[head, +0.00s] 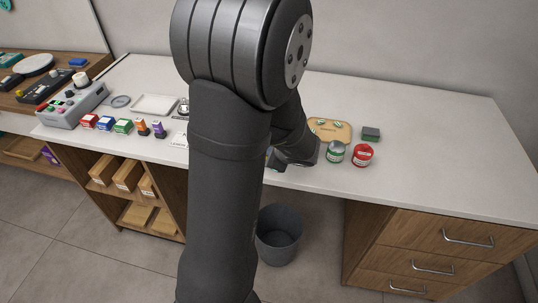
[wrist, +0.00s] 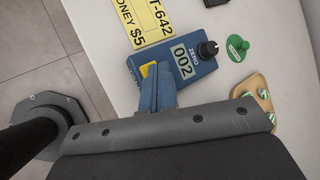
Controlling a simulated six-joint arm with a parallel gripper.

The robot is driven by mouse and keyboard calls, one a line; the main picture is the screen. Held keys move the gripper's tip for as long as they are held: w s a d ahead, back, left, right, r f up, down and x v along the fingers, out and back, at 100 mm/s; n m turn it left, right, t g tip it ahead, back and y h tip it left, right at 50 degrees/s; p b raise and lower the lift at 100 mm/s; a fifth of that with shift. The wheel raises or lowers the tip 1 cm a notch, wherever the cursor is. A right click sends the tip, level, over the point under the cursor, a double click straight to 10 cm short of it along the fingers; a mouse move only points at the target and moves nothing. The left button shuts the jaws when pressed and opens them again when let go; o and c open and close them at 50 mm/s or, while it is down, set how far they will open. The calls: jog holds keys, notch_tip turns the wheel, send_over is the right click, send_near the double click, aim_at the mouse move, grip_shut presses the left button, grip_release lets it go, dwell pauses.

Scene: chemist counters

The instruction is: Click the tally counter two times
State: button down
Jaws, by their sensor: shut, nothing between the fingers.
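The tally counter (wrist: 205,64) is a blue block in the wrist view, with a black knob, a "ZERO" mark, a display reading 002 and a yellow button (wrist: 147,69) at its left side. My gripper (wrist: 159,68) is shut and empty, with its blue-grey fingers at the counter's near left side, next to the yellow button. The fingers partly cover that side, and I cannot tell whether they touch the button. In the head view my arm hides the counter and most of the gripper.
A wooden board (head: 345,131), green jar (head: 335,153), red jar (head: 363,155) and dark block (head: 371,133) stand right of my arm.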

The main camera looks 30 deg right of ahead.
jog(key=shift+r, duration=0.8)
jog(key=shift+r, duration=2.5)
notch_tip(320, 180, up, 4)
jog(key=shift+f, duration=0.1)
jog(key=shift+f, duration=0.1)
